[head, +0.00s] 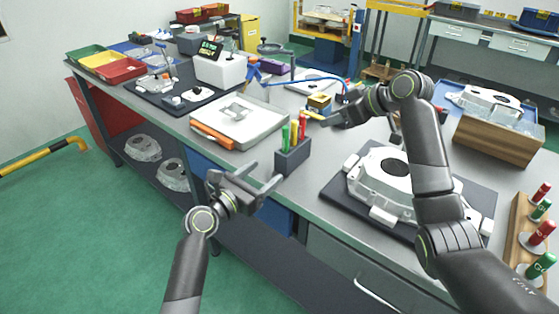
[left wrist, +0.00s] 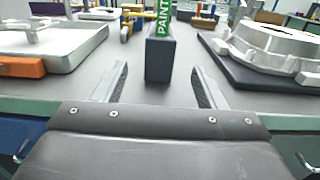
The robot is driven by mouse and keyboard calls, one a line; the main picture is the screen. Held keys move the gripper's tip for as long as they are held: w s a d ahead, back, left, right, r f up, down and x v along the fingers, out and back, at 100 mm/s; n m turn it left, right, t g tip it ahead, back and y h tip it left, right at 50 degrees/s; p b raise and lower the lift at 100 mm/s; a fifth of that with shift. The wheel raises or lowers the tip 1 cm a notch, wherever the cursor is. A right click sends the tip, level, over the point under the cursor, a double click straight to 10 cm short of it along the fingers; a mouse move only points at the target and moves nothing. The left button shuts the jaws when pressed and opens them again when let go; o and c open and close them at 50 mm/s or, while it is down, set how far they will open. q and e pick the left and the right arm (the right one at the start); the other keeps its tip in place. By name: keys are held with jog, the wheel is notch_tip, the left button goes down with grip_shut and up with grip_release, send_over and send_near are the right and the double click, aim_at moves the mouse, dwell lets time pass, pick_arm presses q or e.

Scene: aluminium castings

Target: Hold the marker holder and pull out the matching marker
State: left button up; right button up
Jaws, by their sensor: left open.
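The marker holder (head: 292,158) is a dark grey block near the table's front edge, with green (head: 285,138), yellow (head: 294,130) and red (head: 302,127) markers standing in it. My left gripper (head: 266,172) is open and empty, just in front of the holder, pointing at it. In the left wrist view, the holder (left wrist: 160,62) stands upright beyond and between the two fingers (left wrist: 158,72), with a green marker lettered "PAINT" in it. My right gripper (head: 338,112) is behind the holder, to its right; a yellow stick (head: 313,115) shows by its tip. I cannot tell whether it is gripped.
A white tray (head: 240,143) with an orange bar (head: 212,135) lies left of the holder. A casting (head: 385,178) sits on a dark mat at right. A wooden rack (head: 522,225) holds red and green markers at far right. A brass-coloured block (head: 319,103) stands behind.

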aim_at(280, 161)
pick_arm(q)
jog(key=x, duration=0.7)
jog(key=shift+w+d, duration=0.25)
jog(key=shift+w, duration=0.05)
jog(key=c, duration=1.1)
jog(key=shift+c, duration=0.2)
